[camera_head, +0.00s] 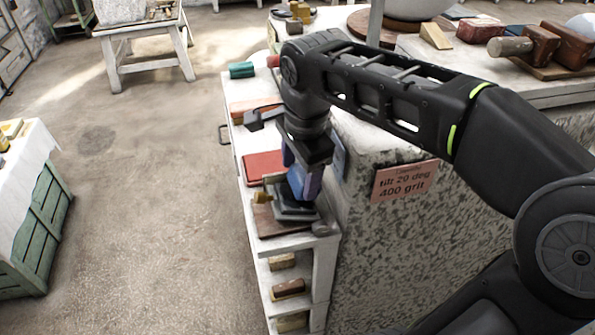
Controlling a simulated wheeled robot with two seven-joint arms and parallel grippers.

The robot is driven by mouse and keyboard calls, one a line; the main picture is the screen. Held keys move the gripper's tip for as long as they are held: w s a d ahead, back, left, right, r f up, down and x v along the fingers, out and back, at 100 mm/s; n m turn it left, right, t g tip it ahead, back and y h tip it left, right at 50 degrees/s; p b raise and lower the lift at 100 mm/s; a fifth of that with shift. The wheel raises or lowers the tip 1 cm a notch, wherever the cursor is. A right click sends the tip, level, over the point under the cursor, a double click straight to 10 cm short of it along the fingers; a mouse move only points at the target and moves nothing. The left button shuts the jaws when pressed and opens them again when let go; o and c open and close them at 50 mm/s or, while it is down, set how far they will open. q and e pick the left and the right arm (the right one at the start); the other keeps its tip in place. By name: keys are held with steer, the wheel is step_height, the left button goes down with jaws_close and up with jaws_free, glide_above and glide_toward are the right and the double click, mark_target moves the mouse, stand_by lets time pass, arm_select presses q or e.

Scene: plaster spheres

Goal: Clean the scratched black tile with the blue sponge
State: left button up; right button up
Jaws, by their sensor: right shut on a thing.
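My right gripper (301,172) reaches down over the narrow white shelf unit and is shut on the blue sponge (307,188). The sponge is partly hidden by the gripper. The dark tile (295,213) lies directly under the sponge, near the front end of the shelf top. From this angle I cannot tell whether sponge and tile touch, and scratches are too small to make out. My left gripper is not in view.
A red flat block (262,166) and a small yellowish piece (262,197) lie close by. A speckled stone block (420,255) with a pink sign (404,181) stands right of the shelf. Open floor (140,220) lies to the left.

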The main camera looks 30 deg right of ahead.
steer(key=shift+w+d+r, duration=0.2)
steer(key=shift+d+r, duration=0.05)
steer(key=shift+d, duration=0.05)
steer(key=shift+s+a+f+b, duration=0.1)
steer(key=shift+s+f+b, duration=0.15)
steer(key=shift+s+b, duration=0.3)
steer(key=shift+s+a, duration=0.2)
steer(key=shift+s, duration=0.2)
